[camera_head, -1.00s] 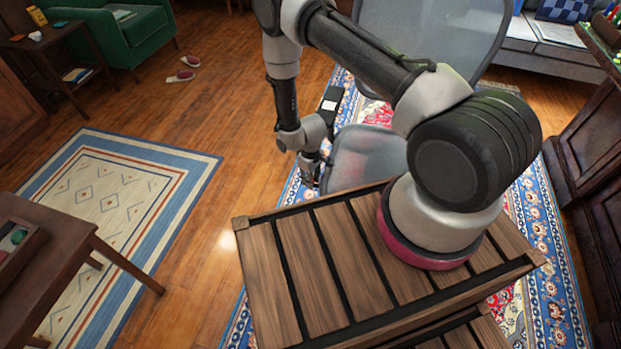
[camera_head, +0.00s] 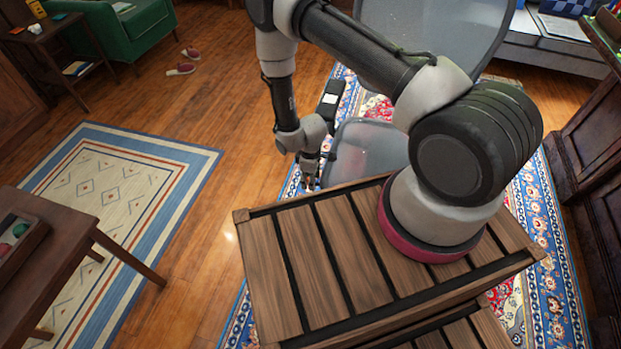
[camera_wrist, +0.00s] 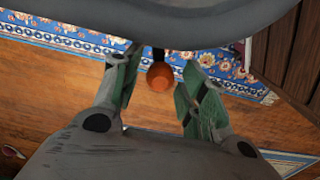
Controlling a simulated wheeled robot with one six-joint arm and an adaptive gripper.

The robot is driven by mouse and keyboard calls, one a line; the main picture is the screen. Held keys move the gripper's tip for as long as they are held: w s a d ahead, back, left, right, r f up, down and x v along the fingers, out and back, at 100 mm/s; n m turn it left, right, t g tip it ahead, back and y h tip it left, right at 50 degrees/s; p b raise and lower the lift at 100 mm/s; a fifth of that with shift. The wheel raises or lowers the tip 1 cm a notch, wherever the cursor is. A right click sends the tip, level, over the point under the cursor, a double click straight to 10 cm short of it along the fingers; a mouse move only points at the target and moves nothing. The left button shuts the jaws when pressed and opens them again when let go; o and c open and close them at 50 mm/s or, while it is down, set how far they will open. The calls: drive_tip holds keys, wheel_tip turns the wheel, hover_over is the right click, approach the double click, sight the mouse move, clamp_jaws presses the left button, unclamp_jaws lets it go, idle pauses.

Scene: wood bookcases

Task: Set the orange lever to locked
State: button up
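The orange lever (camera_wrist: 160,76) shows in the wrist view as a round orange knob on a short dark stem, below the edge of a grey chair seat (camera_wrist: 190,22). My gripper (camera_wrist: 158,64) is open, with one green-padded finger on each side of the knob and a visible gap to both. I cannot tell how deep the knob sits between the fingers. In the head view my gripper (camera_head: 311,176) points down beside the grey chair seat (camera_head: 365,150); the lever is not visible there. No lock marking shows.
The chair back (camera_head: 430,30) rises behind my arm. The chair stands on a patterned blue and red rug (camera_head: 545,225). A wooden table (camera_head: 70,235), a green armchair (camera_head: 135,30) and slippers (camera_head: 185,65) are to the left. Open wood floor (camera_head: 225,120) lies between.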

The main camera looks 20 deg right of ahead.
wheel_tip(320, 180, up, 12)
idle(0.7)
drive_tip(key=shift+c, duration=0.2)
